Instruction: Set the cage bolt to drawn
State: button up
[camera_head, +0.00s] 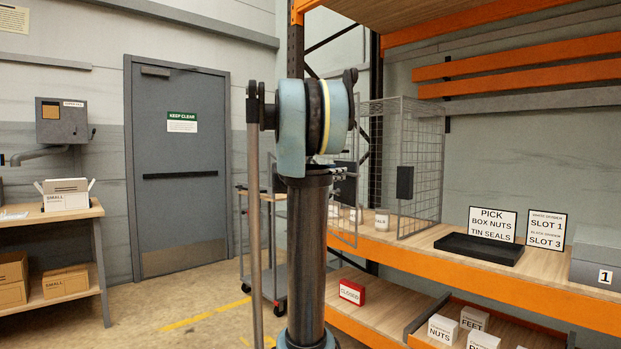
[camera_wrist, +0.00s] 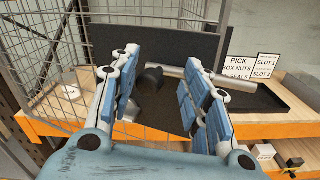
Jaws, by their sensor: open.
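The wire cage (camera_head: 418,150) stands on the upper shelf in the head view, with a dark plate (camera_head: 404,183) on its mesh. In the wrist view, a large dark plate (camera_wrist: 185,48) fills the middle, beside the cage mesh (camera_wrist: 52,62). The cage bolt shows there as a silver rod (camera_wrist: 235,84) lying across the plate to the right, with a black knob (camera_wrist: 152,79) near its left. My gripper (camera_wrist: 162,62) is open, its blue-padded fingers on either side of the knob. I cannot tell whether they touch it. My arm hides much of this area in the head view.
A black tray (camera_head: 480,248) and sign cards (camera_head: 492,235) stand on the shelf right of the cage. A red box (camera_head: 352,291) and small labelled boxes (camera_head: 442,328) are below. A cart (camera_head: 262,245) stands behind my arm. Floor by the grey door (camera_head: 178,205) is clear.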

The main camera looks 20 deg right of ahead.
jog(key=v, duration=1.2)
dwell(1.1)
jog(key=shift+a+f, duration=0.1)
jog(key=shift+f, duration=0.05)
dwell(0.4)
